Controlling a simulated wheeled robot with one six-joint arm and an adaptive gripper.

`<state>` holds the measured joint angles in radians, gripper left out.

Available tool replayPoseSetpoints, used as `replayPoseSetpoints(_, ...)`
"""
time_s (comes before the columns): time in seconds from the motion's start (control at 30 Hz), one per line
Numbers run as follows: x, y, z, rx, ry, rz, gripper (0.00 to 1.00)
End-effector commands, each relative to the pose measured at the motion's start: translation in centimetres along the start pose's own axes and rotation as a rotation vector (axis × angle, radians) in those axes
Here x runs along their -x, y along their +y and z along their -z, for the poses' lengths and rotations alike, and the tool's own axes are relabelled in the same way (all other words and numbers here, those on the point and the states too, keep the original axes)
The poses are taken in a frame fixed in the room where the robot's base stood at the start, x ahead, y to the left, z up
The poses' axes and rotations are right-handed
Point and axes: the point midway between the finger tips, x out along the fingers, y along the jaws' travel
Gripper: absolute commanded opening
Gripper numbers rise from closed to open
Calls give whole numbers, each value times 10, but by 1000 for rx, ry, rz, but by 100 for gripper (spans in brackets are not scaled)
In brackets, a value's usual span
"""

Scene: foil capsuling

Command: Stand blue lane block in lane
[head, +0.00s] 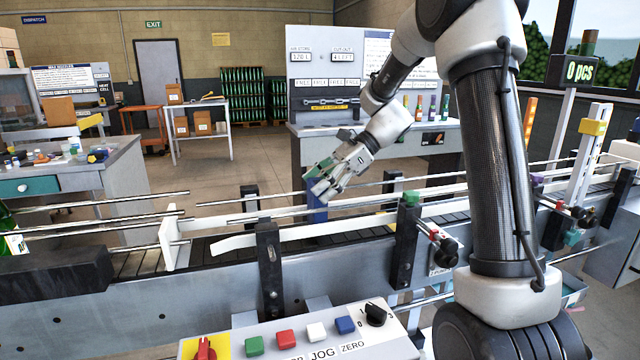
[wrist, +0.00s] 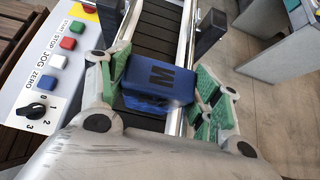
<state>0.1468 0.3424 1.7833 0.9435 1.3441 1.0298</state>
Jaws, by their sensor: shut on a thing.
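The blue lane block (wrist: 158,80), marked with a dark letter M, sits between the green-padded fingers of my gripper (wrist: 160,92) in the wrist view. My gripper is shut on it. In the head view the block (head: 317,214) shows as a small blue piece below my gripper (head: 325,190), over the conveyor lane. The lane (wrist: 162,30) with its dark slatted belt and metal rails runs behind the block in the wrist view. I cannot tell whether the block's underside touches the belt.
The control panel (head: 300,335) with coloured buttons stands in front of the conveyor. Dark rail posts (head: 268,255) and (head: 405,240) rise on the near side. A white curved guide (head: 290,235) lies along the lane. A workbench (head: 90,180) with small items stands at the left.

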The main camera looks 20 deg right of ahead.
Motion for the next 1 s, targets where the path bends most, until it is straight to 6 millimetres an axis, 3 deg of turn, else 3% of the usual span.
replayPoseSetpoints(0.03, -4, 3, 7, -16, 6, -11, 20)
replayPoseSetpoints(0.87, -12, 4, 17, -22, 9, -13, 21)
replayPoseSetpoints(0.9, -13, 4, 18, -22, 9, -13, 16)
replayPoseSetpoints(0.97, -13, 4, 19, -22, 9, -13, 16)
replayPoseSetpoints(1.0, -13, 4, 19, -22, 9, -13, 10)
